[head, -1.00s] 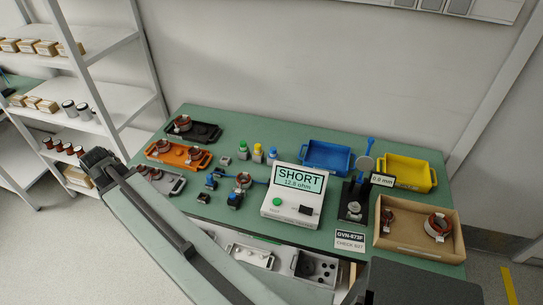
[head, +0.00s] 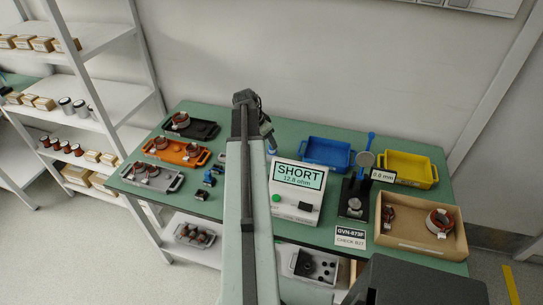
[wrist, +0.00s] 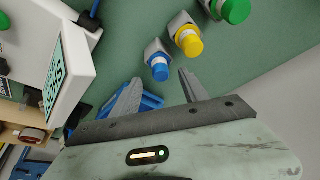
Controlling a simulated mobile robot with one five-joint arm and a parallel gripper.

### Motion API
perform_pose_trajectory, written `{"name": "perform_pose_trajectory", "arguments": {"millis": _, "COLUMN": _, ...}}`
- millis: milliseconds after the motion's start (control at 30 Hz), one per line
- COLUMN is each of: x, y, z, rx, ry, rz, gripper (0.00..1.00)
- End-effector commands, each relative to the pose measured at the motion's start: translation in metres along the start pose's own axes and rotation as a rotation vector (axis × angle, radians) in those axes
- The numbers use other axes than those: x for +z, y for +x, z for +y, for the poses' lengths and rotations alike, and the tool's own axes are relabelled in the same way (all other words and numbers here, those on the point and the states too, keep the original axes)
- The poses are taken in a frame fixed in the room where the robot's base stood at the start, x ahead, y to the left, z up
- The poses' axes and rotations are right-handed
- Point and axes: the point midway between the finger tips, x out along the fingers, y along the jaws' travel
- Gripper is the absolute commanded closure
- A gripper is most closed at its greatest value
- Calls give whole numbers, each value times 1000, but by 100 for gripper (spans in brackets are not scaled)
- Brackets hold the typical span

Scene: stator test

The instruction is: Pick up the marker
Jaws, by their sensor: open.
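Three capped bottle-like markers stand in a row in the wrist view: a blue-capped one (wrist: 159,67), a yellow-capped one (wrist: 186,40) and a green-capped one (wrist: 232,10), cut by the top edge. Which one is the marker of the task I cannot tell. My gripper (wrist: 159,77) is open and empty. The blue cap shows between its two fingertips in the picture; no contact is visible. In the head view my arm hides most of the marker row.
The tester (head: 294,195) reading SHORT stands close by, also at the wrist view's left (wrist: 75,75). A blue tray (head: 325,155), a yellow tray (head: 409,170) and a cardboard-coloured box (head: 415,243) stand to the right. Orange (head: 190,160) and black (head: 205,132) trays hold stators at left.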

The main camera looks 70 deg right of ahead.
Motion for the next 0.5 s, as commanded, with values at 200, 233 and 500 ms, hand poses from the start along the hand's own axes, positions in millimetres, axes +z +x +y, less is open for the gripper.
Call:
{"name": "perform_pose_trajectory", "arguments": {"millis": 200, "x": 1, "y": 17, "z": -1, "rx": -1, "ry": -2, "rz": 0, "gripper": 48}}
{"name": "perform_pose_trajectory", "arguments": {"millis": 233, "x": 2, "y": 22, "z": -1, "rx": -1, "ry": -2, "rz": 0, "gripper": 48}}
{"name": "perform_pose_trajectory", "arguments": {"millis": 500, "x": 0, "y": 55, "z": -1, "rx": -1, "ry": -3, "rz": 0, "gripper": 48}}
